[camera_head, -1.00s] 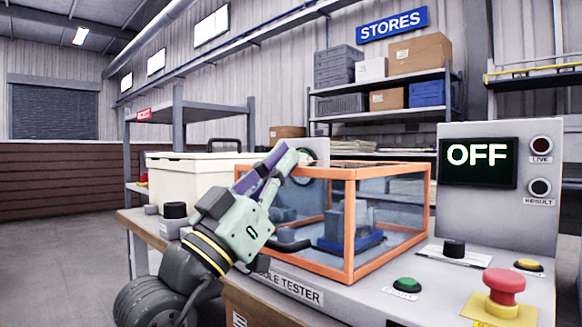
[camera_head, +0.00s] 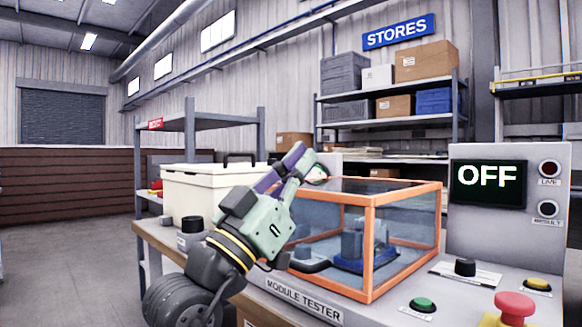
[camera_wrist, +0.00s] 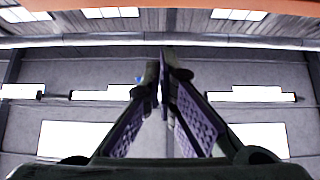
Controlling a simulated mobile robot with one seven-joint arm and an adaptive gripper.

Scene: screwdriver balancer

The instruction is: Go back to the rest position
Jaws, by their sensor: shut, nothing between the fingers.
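My gripper (camera_head: 308,160) is raised beside the left end of the orange-framed clear box, its fingers pointing up and to the right. In the wrist view the purple-padded fingers (camera_wrist: 162,75) meet at their tips with nothing between them. The wrist camera faces up at the wall and bright windows, and an orange strip crosses its top edge. My arm comes up from the lower left, in front of the bench edge. The gripper covers part of the box's left side; whether it touches the frame I cannot tell.
The orange-framed box (camera_head: 368,250) on the module tester bench holds a blue and grey device (camera_head: 362,246). A cream case (camera_head: 200,195) stands behind my arm. The panel screen (camera_head: 489,185) reads OFF. A red button (camera_head: 515,306) and green button (camera_head: 422,303) sit front right. Open floor lies left.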

